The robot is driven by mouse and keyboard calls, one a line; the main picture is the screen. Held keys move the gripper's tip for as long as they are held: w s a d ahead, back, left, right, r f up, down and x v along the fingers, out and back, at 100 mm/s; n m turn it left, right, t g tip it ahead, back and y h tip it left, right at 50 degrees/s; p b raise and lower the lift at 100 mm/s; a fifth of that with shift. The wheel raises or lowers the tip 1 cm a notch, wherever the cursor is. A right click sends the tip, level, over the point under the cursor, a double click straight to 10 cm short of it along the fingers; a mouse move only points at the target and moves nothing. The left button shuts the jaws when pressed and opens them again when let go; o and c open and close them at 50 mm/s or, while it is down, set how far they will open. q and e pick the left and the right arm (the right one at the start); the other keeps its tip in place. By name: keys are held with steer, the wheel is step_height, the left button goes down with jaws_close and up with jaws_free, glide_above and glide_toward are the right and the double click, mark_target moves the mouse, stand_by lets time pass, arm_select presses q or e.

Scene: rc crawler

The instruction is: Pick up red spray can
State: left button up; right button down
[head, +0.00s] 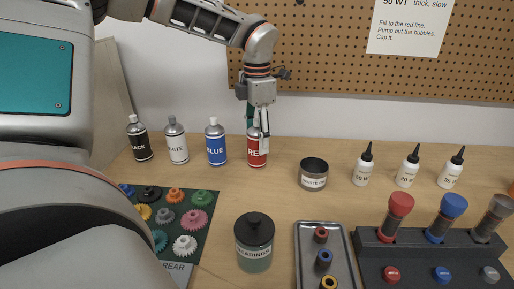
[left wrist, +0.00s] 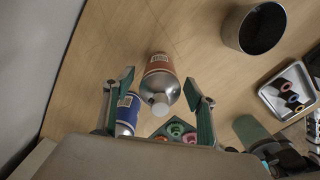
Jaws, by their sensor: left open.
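The red spray can (head: 257,150) stands upright on the table at the right end of a row of spray cans, its upper part partly hidden by my gripper. In the left wrist view the red can (left wrist: 159,67) shows from above, its pale cap towards the camera, between the two fingers. My left gripper (head: 259,128) points down over the can's top. It is open, with a finger on each side in the left wrist view (left wrist: 159,86). I cannot tell whether a finger touches the can.
The blue can (head: 216,143) stands close on the left, beyond it white (head: 177,145) and black (head: 140,142) cans. A waste tin (head: 313,175) stands to the right. Gears lie on a dark mat (head: 205,228) in front. A pegboard (head: 330,50) is on the wall behind.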

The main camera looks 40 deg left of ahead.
arm_select(q)
steer(key=c, duration=1.3)
steer(key=shift+r, duration=0.15)
